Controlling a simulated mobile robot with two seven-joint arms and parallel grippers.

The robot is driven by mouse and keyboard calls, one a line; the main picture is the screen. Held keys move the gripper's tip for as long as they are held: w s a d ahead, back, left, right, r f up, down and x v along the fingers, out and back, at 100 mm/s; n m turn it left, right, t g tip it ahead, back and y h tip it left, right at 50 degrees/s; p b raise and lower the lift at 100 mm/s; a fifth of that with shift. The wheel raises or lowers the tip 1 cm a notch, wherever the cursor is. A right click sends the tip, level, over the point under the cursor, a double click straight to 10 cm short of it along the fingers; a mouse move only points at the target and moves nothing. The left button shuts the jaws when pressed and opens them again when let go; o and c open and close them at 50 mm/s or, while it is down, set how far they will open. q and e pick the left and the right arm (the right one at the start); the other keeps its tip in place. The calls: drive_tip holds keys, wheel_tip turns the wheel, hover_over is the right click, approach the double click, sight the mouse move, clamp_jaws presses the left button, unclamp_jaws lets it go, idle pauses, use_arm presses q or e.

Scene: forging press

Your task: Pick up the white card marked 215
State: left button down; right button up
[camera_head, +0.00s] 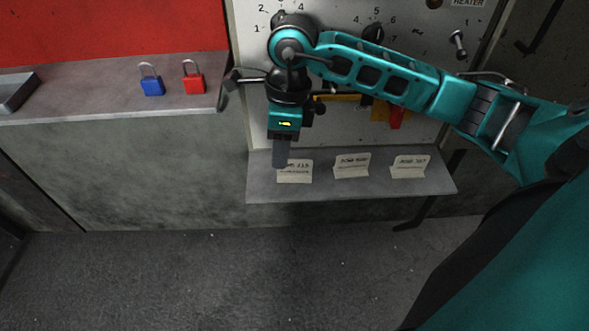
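The white card marked 215 (297,173) stands at the left of a row of white cards on the small grey shelf (375,188). My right gripper (280,157) points down at the card's left edge, and its finger covers the start of the card's printing. I cannot tell whether it touches the card. Only one finger shows clearly, so its opening cannot be judged. My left gripper is out of view.
Two more white cards, the middle one (352,166) and the right one (410,167), stand on the same shelf. A control panel (350,135) with knobs rises behind. A blue padlock (152,86) and a red padlock (194,84) sit on the left ledge (110,98).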

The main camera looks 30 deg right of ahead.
sight(295, 162)
drive_tip(key=shift+h, duration=0.8)
drive_tip(key=d+f, duration=0.1)
drive_tip(key=f, duration=0.1)
drive_tip(key=d+f, duration=0.1)
drive_tip(key=f, duration=0.1)
drive_tip(key=w+d+f, duration=0.1)
drive_tip(key=f, duration=0.2)
drive_tip(key=shift+d, duration=0.35)
clamp_jaws()
